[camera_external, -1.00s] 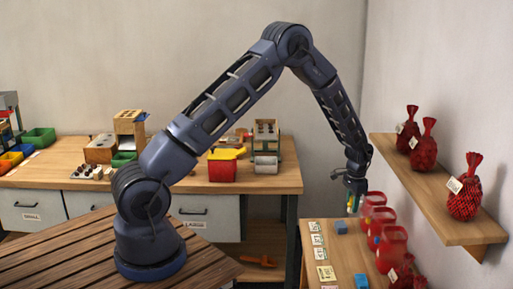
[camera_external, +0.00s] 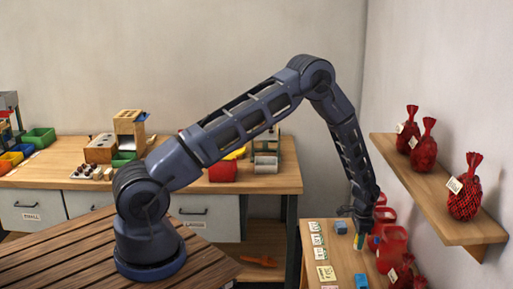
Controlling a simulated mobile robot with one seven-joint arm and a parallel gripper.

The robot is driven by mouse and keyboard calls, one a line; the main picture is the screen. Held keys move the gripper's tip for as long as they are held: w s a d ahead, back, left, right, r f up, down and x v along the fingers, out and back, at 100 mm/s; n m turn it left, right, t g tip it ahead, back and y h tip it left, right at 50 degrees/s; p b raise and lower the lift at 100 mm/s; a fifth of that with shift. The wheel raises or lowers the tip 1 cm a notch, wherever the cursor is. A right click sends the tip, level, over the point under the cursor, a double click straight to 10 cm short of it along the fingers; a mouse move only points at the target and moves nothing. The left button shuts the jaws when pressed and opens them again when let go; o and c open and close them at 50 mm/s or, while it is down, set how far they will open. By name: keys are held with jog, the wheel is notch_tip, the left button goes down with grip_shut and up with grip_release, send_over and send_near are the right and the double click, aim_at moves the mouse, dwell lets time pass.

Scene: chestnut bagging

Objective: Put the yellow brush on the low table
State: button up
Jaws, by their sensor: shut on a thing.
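My gripper (camera_external: 359,236) points down over the low table (camera_external: 343,262) at the right. It is shut on the yellow brush (camera_external: 358,242), a small upright yellow piece below the fingers. The brush's lower end is close to the tabletop; whether it touches is too small to tell. The fingers hide its upper part.
A wall shelf (camera_external: 440,205) with red net bags is above right. The workbench (camera_external: 284,180) stands behind.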

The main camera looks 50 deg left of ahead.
jog(key=shift+f, duration=1.45)
jog(key=shift+f, duration=0.15)
jog(key=o, duration=1)
jog(key=shift+c, duration=0.2)
